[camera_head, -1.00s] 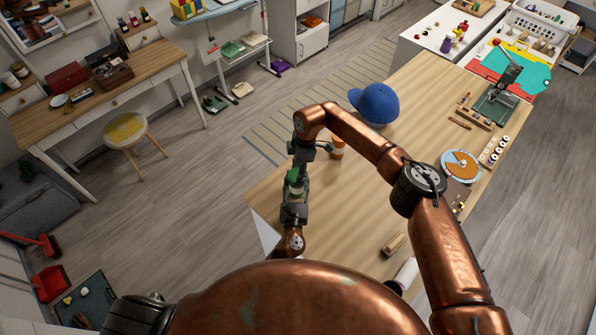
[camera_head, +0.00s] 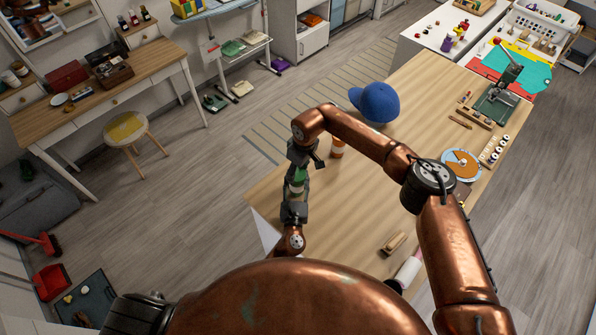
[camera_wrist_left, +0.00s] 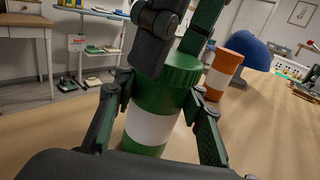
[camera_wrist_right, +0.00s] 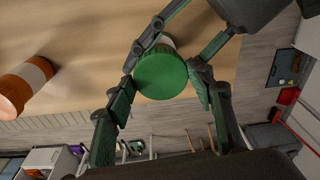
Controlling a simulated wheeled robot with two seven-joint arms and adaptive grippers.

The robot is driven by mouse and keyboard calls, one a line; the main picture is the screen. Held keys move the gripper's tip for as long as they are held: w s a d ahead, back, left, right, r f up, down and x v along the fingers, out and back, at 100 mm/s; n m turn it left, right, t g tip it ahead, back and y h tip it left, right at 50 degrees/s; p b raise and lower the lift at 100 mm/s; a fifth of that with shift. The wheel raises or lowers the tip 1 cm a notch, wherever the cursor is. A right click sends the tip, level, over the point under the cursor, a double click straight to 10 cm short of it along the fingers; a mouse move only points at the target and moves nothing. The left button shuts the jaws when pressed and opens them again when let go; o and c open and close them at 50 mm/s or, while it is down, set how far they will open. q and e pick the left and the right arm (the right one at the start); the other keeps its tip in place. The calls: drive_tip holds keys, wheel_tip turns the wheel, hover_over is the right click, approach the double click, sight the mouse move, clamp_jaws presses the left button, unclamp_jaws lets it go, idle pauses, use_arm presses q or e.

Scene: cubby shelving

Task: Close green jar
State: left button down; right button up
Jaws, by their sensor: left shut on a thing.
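The green jar with a white band stands upright in the left wrist view (camera_wrist_left: 152,127), with its ribbed green lid (camera_wrist_left: 180,75) on top. I cannot tell how tight the lid is. My left gripper (camera_wrist_left: 160,112) is shut on the jar's body, one finger on each side. My right gripper (camera_wrist_right: 163,82) is above the jar, pointing down. Its fingers are spread to either side of the lid, which shows face-on in the right wrist view (camera_wrist_right: 161,73). In the head view the jar (camera_head: 298,186) is partly hidden between both grippers.
An orange jar with a white band (camera_head: 337,147) stands close behind on the wooden table (camera_head: 345,205). A blue cap (camera_head: 377,103) lies farther back. A wooden block (camera_head: 393,243) is near the front right. The table's left edge is close to the green jar.

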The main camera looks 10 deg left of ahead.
drive_tip(key=o, duration=0.3)
drive_tip(key=shift+r, duration=0.15)
drive_tip(key=shift+r, duration=2.15)
